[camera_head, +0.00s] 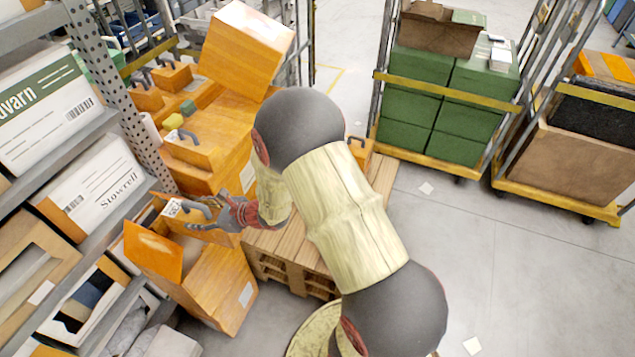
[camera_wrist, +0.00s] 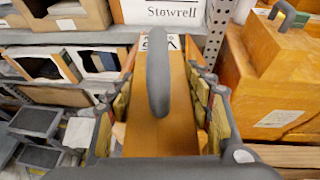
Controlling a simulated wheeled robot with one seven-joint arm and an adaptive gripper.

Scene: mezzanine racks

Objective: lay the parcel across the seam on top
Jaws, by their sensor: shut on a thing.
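The parcel (camera_head: 190,228) is a small orange box with a dark grey handle and a white label. It is held in the air beside the shelving, above an open orange carton (camera_head: 232,290). My gripper (camera_head: 222,212) is shut on it. In the wrist view the parcel (camera_wrist: 160,136) lies between my fingers, with its handle along the middle. Orange cartons (camera_head: 222,140) are stacked on a wooden pallet (camera_head: 285,252), several small handled parcels (camera_head: 190,152) on top. My arm hides part of the stack. I cannot make out which seam is meant.
A metal rack (camera_head: 130,120) with white boxes stands close at the left. A large tilted orange carton (camera_head: 243,50) is at the stack's back. A cage trolley with green boxes (camera_head: 460,130) stands at the back right. Floor (camera_head: 520,285) at the right is clear.

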